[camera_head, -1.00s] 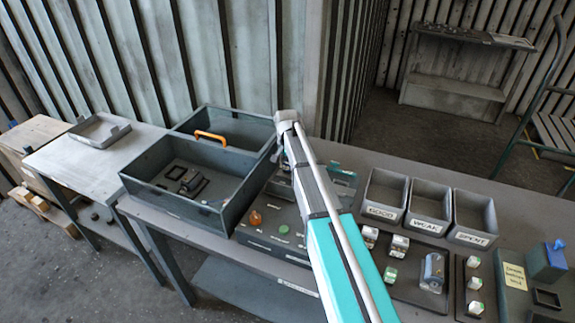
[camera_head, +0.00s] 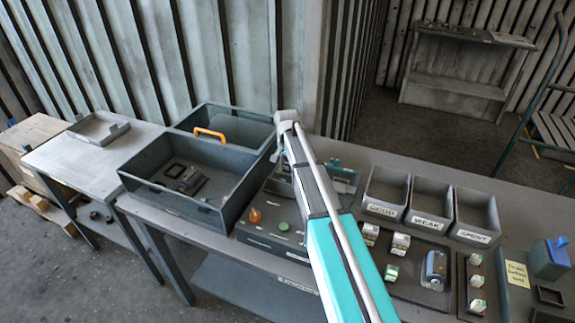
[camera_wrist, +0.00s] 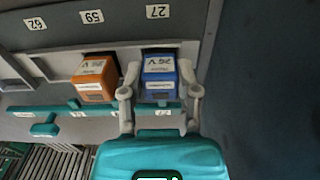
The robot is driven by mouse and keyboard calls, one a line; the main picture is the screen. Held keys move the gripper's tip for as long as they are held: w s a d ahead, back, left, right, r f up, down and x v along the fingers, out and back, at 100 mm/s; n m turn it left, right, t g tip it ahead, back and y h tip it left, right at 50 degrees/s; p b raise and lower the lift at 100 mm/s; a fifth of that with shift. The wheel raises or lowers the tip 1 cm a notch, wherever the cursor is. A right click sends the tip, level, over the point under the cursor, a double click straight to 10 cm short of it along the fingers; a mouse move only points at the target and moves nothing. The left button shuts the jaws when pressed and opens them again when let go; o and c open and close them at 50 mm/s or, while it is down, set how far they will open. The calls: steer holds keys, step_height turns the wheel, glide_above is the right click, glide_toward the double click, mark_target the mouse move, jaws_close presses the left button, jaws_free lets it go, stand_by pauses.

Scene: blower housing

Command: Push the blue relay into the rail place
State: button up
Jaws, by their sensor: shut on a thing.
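The blue relay (camera_wrist: 158,75) is at the dark rail place (camera_wrist: 159,49) under the label 27 in the wrist view. Its face carries a "24 V" type label that is hard to read. My gripper (camera_wrist: 159,82) has one finger on each side of the blue relay and is shut on it. An orange relay (camera_wrist: 95,78) sits in the place to the left, close to my left finger. How deep the blue relay sits cannot be told. In the head view my arm hides the blue relay and the fingers.
Labels 62 and 59 mark places on the grey panel (camera_wrist: 110,33); teal strips (camera_wrist: 95,109) run below. In the head view, a grey two-part bin (camera_head: 150,190) stands left of my arm. Three labelled bins (camera_head: 432,207) and parts trays stand to the right.

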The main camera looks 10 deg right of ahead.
steer(key=o, duration=1)
steer(key=shift+r, duration=0.1)
step_height(320, 180, up, 9)
steer(key=p, duration=0.9)
steer(key=shift+r+p, duration=0.1)
steer(key=shift+p, duration=0.2)
